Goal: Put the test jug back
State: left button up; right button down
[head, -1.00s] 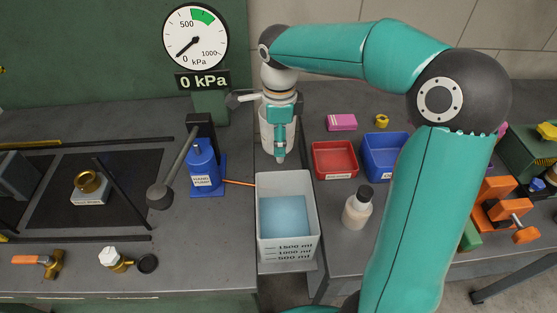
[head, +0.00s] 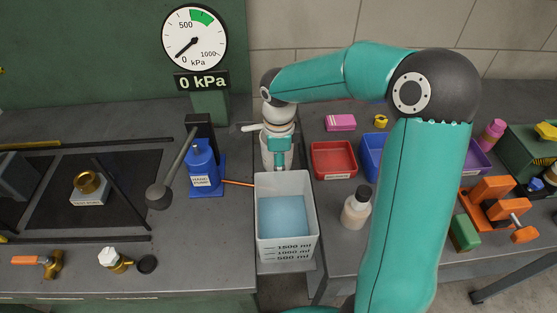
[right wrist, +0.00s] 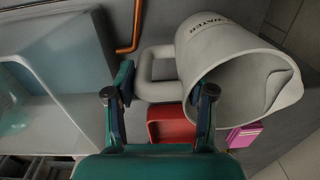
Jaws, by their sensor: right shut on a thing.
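The test jug is pale grey and stands out behind the water tank in the head view (head: 266,152), partly covered by my gripper. In the right wrist view the jug (right wrist: 208,52) shows its lettering, its spout and an open mouth; the inside that shows looks empty. My right gripper (head: 280,162) is shut on the jug's handle (right wrist: 155,72), with one finger on each side of it in the right wrist view. Whether the jug's base touches anything is hidden. My left gripper is out of view.
A blue hand pump (head: 203,165) with a lever stands left. A red bin (head: 333,174), a blue bin (head: 371,150) and a capped bottle (head: 356,208) are right.

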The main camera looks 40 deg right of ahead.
jog(key=shift+c, duration=2)
grip_release()
notch_tip(320, 180, up, 12)
jog(key=shift+a, duration=0.15)
jog(key=shift+s, duration=0.1)
